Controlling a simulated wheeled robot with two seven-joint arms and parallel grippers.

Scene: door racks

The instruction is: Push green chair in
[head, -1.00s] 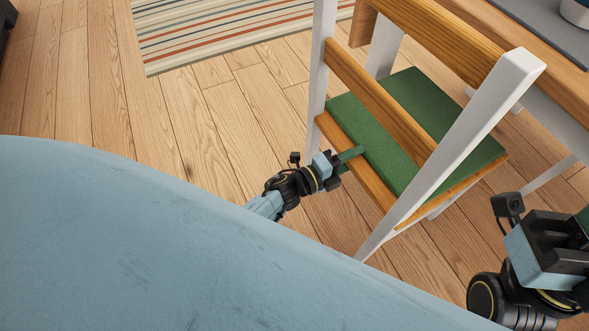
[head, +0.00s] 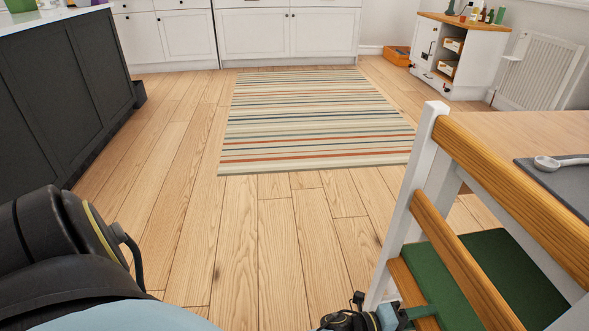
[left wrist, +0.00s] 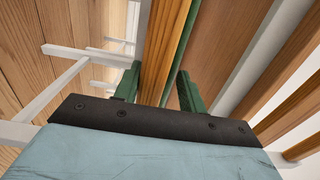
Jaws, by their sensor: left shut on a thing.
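The green chair (head: 497,275) stands at the lower right of the head view. It has a green seat, wooden rails and white posts, and its back is towards me. Part of it is cut off by the bottom edge. My left gripper (head: 418,313) is at the wooden seat-edge rail, low on the chair's back side. In the left wrist view the left gripper (left wrist: 157,88) has a green finger on each side of this rail (left wrist: 162,55) and is shut on it. My right gripper is out of view.
A wooden table (head: 540,133) with a grey mat (head: 560,187) and a spoon stands beyond the chair. A striped rug (head: 310,125) lies ahead on open wood floor. A dark cabinet (head: 60,110) is at left; a white cabinet (head: 462,55) stands at the far right.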

